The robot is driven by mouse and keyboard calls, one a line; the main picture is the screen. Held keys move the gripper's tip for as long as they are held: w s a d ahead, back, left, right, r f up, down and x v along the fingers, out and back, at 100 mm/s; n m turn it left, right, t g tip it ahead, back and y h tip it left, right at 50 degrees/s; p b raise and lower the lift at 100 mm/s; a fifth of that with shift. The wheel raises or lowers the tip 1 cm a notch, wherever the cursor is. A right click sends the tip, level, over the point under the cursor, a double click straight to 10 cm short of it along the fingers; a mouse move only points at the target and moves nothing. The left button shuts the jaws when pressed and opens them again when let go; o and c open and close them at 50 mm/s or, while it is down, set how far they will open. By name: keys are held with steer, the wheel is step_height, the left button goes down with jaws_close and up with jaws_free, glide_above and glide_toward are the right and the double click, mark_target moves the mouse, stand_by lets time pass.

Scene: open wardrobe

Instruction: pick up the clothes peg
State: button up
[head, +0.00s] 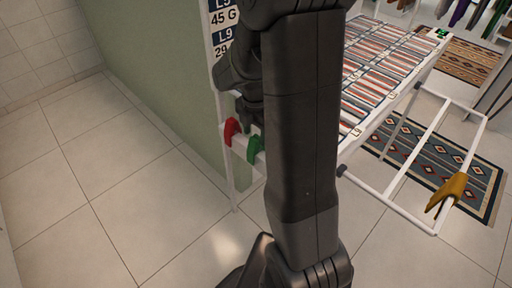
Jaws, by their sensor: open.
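A red clothes peg (231,130) and a green clothes peg (254,149) sit side by side on the white end rail of a drying rack (240,143), left of my dark arm. My gripper (249,120) points down just above the rail, close to both pegs, and is open. My arm hides part of the gripper and the rack to the right of the green peg. I cannot tell whether a fingertip touches either peg.
Striped cloth (385,75) covers the rack. A yellow glove-like item (447,193) hangs on its side frame. A green wall (150,65) stands behind at left, with a sign (222,30). Patterned rugs (425,160) lie at right. The tiled floor at left is clear.

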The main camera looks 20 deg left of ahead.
mark_target(256, 138)
step_height(256, 138, down, 4)
steer(key=shift+d+r, duration=0.15)
steer(key=shift+r, duration=0.1)
steer(key=shift+s, duration=0.1)
steer(key=shift+c, duration=0.2)
steer(key=c, duration=1)
steer(key=shift+r, duration=0.2)
